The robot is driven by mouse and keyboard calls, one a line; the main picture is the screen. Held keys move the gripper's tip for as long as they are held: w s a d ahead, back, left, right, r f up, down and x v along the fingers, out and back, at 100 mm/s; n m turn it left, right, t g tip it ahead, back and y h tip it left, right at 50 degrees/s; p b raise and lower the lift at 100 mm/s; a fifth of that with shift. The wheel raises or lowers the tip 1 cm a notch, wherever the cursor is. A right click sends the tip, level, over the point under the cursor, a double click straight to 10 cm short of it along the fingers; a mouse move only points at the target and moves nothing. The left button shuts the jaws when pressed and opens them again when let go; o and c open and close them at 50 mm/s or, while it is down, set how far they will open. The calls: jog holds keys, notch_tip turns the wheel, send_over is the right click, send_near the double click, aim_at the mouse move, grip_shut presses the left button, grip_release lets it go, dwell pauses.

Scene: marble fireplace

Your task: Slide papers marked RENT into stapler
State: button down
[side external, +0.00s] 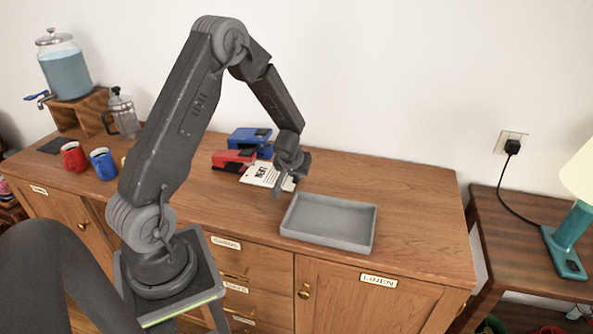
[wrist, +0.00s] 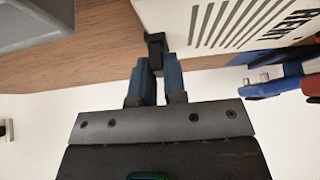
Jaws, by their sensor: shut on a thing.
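The white papers marked RENT (side external: 262,176) lie at a slant near the back of the wooden cabinet top; the wrist view shows their lined face and lettering (wrist: 225,22). My gripper (side external: 285,188) is shut on the papers' near right edge; its fingertips (wrist: 155,42) meet at that edge in the wrist view. A red stapler (side external: 232,158) sits at the papers' far left end, and a blue stapler (side external: 247,137) stands behind it. Both show partly at the right of the wrist view, the blue one (wrist: 275,87) nearer. I cannot tell whether any paper is inside a stapler's mouth.
An empty grey tray (side external: 367,226) lies right of my gripper, its corner also in the wrist view (wrist: 35,22). A red mug (side external: 73,157), a blue mug (side external: 103,164) and a French press (side external: 123,115) stand left. The cabinet top's right end is clear.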

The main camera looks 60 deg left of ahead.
jog(key=c, duration=1.1)
grip_release()
jog(key=shift+r, duration=4)
jog(key=shift+d, duration=0.1)
jog(key=s+d+r+m, duration=0.2)
jog(key=s+d+r, duration=0.1)
jog(key=d+r, duration=0.55)
jog(key=s+d+r+m+h, duration=0.2)
jog(key=s+d+r+m, duration=0.1)
jog(key=s+d, duration=0.5)
jog(key=s+d+r+m+t+h, duration=0.1)
jog(key=s+d+r+m, duration=0.3)
jog(key=s+d, duration=0.5)
notch_tip(320, 180, up, 2)
jog(key=shift+s+d+r+h, duration=0.2)
jog(key=shift+s+d+h, duration=0.15)
jog(key=shift+h, duration=0.45)
